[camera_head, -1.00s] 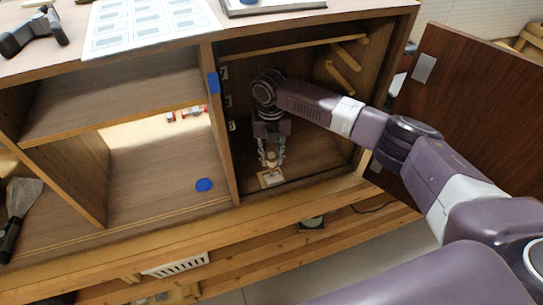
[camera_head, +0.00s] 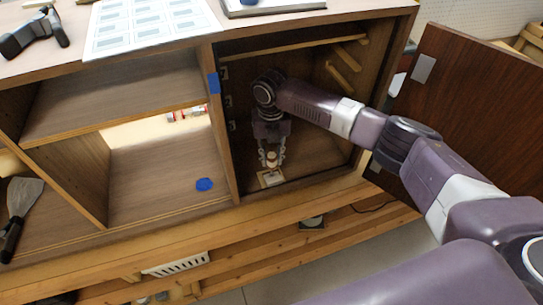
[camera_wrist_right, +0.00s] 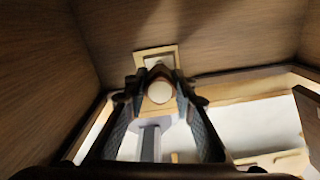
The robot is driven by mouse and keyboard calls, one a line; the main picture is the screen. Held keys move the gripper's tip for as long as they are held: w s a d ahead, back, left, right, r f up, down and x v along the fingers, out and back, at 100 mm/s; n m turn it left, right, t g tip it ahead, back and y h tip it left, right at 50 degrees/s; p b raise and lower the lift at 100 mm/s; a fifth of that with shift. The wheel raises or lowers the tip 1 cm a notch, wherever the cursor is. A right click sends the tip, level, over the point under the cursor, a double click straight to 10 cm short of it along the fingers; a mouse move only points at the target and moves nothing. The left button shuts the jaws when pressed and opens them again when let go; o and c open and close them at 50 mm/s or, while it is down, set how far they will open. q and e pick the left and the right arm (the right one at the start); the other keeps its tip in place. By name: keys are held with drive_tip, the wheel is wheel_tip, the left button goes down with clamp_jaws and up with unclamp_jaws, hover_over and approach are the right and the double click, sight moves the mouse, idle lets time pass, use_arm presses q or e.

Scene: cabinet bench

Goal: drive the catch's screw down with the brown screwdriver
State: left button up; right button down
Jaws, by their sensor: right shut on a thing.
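My right gripper (camera_head: 271,158) points down inside the right-hand cabinet compartment. It is shut on the screwdriver (camera_head: 271,157), whose pale tan, rounded handle end (camera_wrist_right: 159,91) shows between the fingers in the right wrist view. The catch (camera_head: 270,179) is a small pale plate on the compartment floor near the front edge, directly below the gripper. It also shows in the right wrist view (camera_wrist_right: 157,54), beyond the handle. The screw and the screwdriver's tip are hidden, so I cannot tell whether they touch. My left gripper is not in view.
The compartment's side wall (camera_head: 223,130) stands close left of my right gripper. The dark door (camera_head: 470,100) is open at the right, beyond my forearm. A blue disc (camera_head: 204,185) lies in the neighbouring compartment. A scraper (camera_head: 20,205) is at the far left.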

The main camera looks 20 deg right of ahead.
drive_tip(key=shift+f, duration=0.35)
idle(0.3)
drive_tip(key=m, duration=1.1)
drive_tip(key=shift+s+f, duration=0.1)
drive_tip(key=m, duration=1.1)
drive_tip(key=shift+s, duration=0.1)
drive_tip(key=m, duration=0.6)
drive_tip(key=shift+m, duration=0.3)
